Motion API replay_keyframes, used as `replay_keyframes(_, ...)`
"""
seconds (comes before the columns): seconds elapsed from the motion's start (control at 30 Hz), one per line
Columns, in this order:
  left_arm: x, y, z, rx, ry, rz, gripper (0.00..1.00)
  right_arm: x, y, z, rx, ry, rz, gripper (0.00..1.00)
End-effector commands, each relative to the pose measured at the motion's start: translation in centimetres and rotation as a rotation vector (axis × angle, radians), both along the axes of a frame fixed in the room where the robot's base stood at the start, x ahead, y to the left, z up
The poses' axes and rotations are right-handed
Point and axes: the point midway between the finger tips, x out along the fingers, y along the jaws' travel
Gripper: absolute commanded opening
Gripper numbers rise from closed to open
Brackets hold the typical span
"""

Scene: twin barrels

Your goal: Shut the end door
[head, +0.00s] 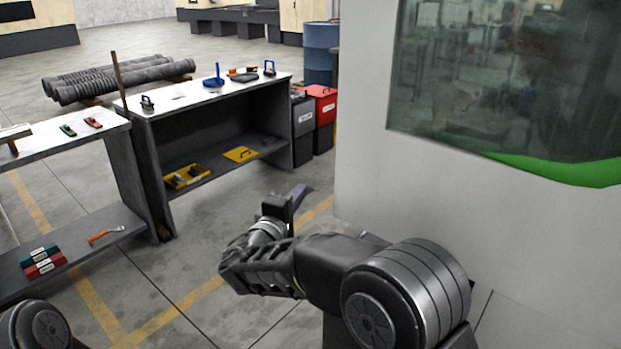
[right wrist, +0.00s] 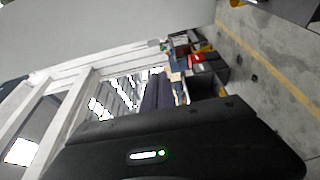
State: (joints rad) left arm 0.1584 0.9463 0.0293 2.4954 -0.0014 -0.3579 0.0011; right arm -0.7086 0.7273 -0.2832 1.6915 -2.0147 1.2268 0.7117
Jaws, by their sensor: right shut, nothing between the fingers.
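A large pale grey panel (head: 450,215) with a dark window (head: 500,80) fills the right side of the head view. It looks like the end door's side of a machine; I cannot tell the door's edge or hinge from the fixed body. My right gripper (head: 302,194) is shut and empty, just left of the panel's near left part, with a gap of floor showing between them in the picture. In the right wrist view its dark purple fingers (right wrist: 156,92) point away, with a grey surface (right wrist: 110,35) above. My left gripper is out of view; only a left arm joint shows at the bottom left.
A grey workbench (head: 215,95) with tools and a yellow bin on its shelf stands left of centre. A second bench (head: 60,140) is at the left. Red and grey bins (head: 320,105) and a blue barrel (head: 321,50) stand behind. Floor between is clear.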

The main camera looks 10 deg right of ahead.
Motion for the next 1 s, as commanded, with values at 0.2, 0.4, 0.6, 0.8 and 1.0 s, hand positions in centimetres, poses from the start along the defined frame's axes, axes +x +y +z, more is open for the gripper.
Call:
replay_keyframes(0.2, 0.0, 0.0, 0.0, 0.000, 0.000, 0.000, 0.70, 0.0, -0.1, -0.1, 0.001, 0.004, 0.000, 0.00)
replay_keyframes(0.4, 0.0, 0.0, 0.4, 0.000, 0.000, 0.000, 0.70, 0.8, -0.6, -0.1, 0.001, 0.005, -0.003, 0.00)
replay_keyframes(0.6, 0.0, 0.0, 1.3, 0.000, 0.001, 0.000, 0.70, 3.1, -2.1, 0.0, 0.000, 0.006, -0.004, 0.00)
replay_keyframes(0.8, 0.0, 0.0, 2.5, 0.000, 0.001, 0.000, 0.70, 6.4, -4.0, 0.0, 0.000, 0.007, -0.003, 0.00)
replay_keyframes(1.0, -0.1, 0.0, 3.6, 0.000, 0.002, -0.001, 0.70, 8.1, -5.8, 0.1, 0.001, 0.008, -0.002, 0.00)
